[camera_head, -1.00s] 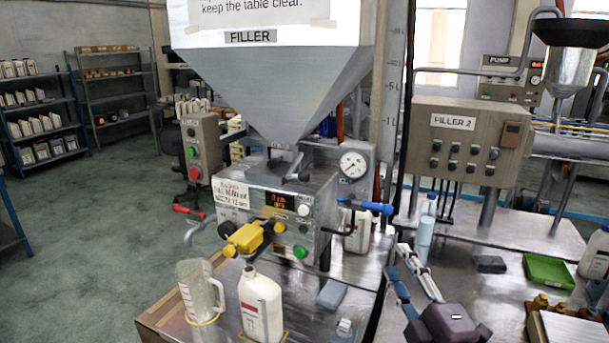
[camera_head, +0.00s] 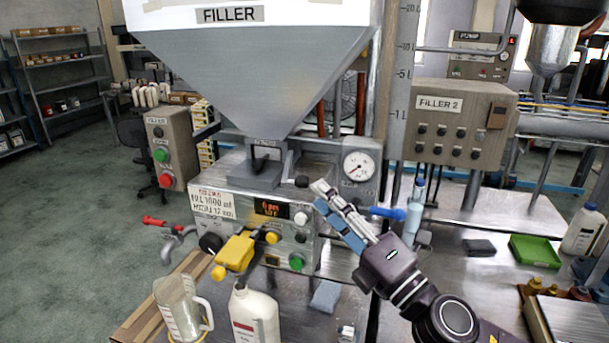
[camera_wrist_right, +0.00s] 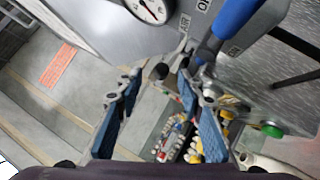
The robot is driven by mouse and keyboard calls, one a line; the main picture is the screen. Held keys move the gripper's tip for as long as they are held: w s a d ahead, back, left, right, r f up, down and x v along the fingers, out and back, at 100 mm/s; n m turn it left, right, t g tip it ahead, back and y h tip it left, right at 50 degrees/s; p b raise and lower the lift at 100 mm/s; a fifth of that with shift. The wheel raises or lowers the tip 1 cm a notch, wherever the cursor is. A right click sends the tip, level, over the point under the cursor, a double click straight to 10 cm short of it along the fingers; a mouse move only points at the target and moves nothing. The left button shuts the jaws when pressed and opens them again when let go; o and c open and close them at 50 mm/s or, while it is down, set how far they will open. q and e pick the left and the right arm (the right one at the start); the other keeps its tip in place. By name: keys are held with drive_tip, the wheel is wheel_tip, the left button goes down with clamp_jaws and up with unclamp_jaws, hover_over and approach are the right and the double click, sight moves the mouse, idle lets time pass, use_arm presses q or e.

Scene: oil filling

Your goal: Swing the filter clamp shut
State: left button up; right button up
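A yellow fitting (camera_head: 237,252) with round yellow knobs sticks out from the lower front of the filler (camera_head: 279,215). I cannot tell for sure whether it is the filter clamp, or whether a clamp stands open or shut. My right gripper (camera_head: 322,197) is in front of the right part of the filler panel, right of and above the yellow fitting. The right wrist view shows its two blue-padded fingers (camera_wrist_right: 160,115) spread apart with nothing held. A blue handle (camera_wrist_right: 235,20) is just beyond the right finger, and it shows behind the gripper in the head view (camera_head: 388,212). My left gripper is out of view.
A clear jug (camera_head: 177,308) and a white bottle (camera_head: 254,315) stand below the filler. A pressure gauge (camera_head: 358,166) is above my right gripper. A green tray (camera_head: 534,249) and an amber bottle group (camera_head: 532,287) are at the right. Bare metal tabletop (camera_head: 450,275) lies between.

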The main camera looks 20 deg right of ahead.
sight(306, 182)
drive_tip(key=p+x, duration=0.3)
drive_tip(key=x, duration=0.3)
drive_tip(key=shift+f, duration=0.1)
drive_tip(key=c, duration=0.5)
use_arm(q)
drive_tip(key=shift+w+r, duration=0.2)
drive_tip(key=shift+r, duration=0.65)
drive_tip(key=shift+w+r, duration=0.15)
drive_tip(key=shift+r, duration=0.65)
use_arm(e)
clamp_jaws()
